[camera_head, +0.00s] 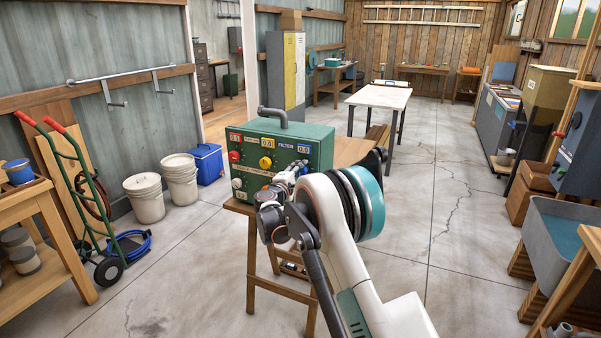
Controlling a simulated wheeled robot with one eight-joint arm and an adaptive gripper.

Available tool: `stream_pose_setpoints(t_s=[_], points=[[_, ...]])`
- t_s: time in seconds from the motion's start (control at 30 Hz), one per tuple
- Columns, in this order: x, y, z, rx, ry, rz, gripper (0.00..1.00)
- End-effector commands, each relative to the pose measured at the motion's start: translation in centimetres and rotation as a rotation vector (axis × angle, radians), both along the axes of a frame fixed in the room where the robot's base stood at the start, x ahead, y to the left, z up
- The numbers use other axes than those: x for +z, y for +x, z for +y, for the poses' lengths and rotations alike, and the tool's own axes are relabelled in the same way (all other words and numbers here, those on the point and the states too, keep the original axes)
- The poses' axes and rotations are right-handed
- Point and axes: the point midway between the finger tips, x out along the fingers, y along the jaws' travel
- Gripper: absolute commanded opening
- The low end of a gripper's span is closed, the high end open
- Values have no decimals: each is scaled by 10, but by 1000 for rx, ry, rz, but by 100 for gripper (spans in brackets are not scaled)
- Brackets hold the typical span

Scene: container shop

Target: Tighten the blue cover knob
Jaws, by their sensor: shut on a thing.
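A green control box (318,134) with a grey top handle stands on a wooden workbench (352,150). A red knob (234,156) and a yellow knob (265,162) sit under the first two displays, with a pale knob (237,183) lower left. My gripper (297,170) is at the front face, just below the blue display. It is shut on the blue cover knob, which the fingers and wrist almost wholly hide. The knob's turn angle cannot be seen.
My arm covers the box's lower right front. A hand truck (85,190), white buckets (145,198) and a blue cooler (207,163) stand on the left. A white table (380,97) is behind, and a grey sink (555,240) is on the right. The floor right of centre is clear.

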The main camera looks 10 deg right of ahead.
Motion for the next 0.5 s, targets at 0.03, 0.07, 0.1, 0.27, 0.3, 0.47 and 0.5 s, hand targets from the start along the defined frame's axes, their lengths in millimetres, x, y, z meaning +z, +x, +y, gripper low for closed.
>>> stream_pose_setpoints(t_s=[0.03,0.07,0.1,0.27,0.3,0.47,0.5], points=[[-1,0,0,0,11,-7,11],[-1,0,0,0,16,-10,11],[-1,0,0,0,22,-14,11],[-1,0,0,-1,35,-25,12],[-1,0,0,-1,37,-26,11],[-1,0,0,-1,37,-26,11],[-1,0,0,-1,37,-26,11]])
